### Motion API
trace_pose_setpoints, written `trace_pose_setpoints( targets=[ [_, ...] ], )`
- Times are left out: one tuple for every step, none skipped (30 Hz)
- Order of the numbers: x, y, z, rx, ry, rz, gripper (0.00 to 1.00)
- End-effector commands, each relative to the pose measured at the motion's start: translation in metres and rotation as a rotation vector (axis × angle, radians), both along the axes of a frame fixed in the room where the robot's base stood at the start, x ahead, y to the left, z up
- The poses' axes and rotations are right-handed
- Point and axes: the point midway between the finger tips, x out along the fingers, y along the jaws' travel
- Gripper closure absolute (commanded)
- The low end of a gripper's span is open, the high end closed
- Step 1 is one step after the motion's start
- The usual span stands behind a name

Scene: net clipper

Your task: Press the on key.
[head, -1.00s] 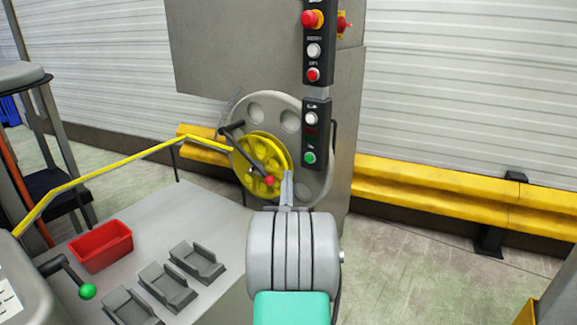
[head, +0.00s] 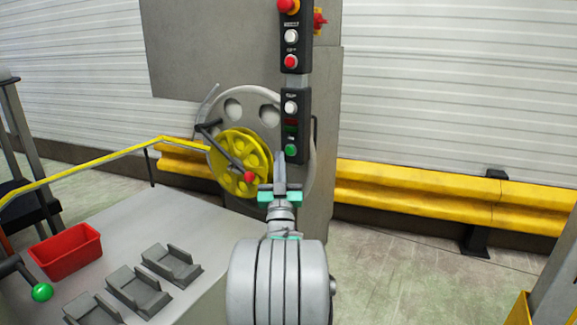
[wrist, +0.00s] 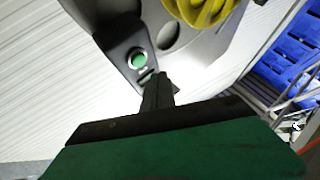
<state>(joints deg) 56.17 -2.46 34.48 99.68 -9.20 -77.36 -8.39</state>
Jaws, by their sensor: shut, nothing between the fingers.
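The on key is a round green button (head: 291,150) at the bottom of the lower black control panel (head: 292,118) on the grey machine. It also shows in the wrist view (wrist: 138,60), just beyond the fingertips and a little to their left. My gripper (head: 280,158) is shut and empty. In the head view its tips are just left of and slightly below the green button. A gap seems to lie between the tips and the button, but I cannot tell how large.
Above the green button are a white button (head: 291,108) and, on the upper panel, a red button (head: 290,62). A yellow wheel (head: 240,163) with a red-knobbed crank is left of the panel. A red bin (head: 66,252) and grey holders (head: 170,262) sit on the table.

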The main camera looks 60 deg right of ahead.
Motion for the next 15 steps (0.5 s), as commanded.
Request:
trace_pose_setpoints(
  targets=[
    [0.0,-0.004,-0.008,-0.002,-0.001,-0.001,1.0],
    [0.0,-0.006,-0.007,-0.002,-0.001,-0.001,1.0],
    [0.0,-0.009,-0.008,-0.001,0.0,-0.001,1.0],
    [0.001,-0.01,-0.007,0.0,0.001,-0.001,1.0],
    [0.001,-0.012,-0.006,-0.001,0.0,-0.001,1.0],
    [0.001,-0.014,-0.005,0.0,0.001,-0.001,1.0],
    [0.001,-0.015,-0.005,0.0,0.001,-0.001,1.0],
    [0.001,-0.016,-0.004,0.0,0.001,-0.001,1.0],
    [0.001,-0.017,-0.003,0.001,0.001,-0.001,1.0],
    [0.001,-0.017,-0.003,0.001,0.001,-0.001,1.0],
    [0.001,-0.017,-0.002,0.001,0.001,-0.001,1.0],
    [0.001,-0.018,-0.001,0.001,0.001,-0.001,1.0],
    [0.001,-0.018,-0.001,0.001,0.001,-0.001,1.0],
    [0.001,-0.018,-0.001,0.002,0.002,-0.001,1.0],
    [0.001,-0.018,-0.001,0.002,0.002,-0.001,1.0]
  ],
)
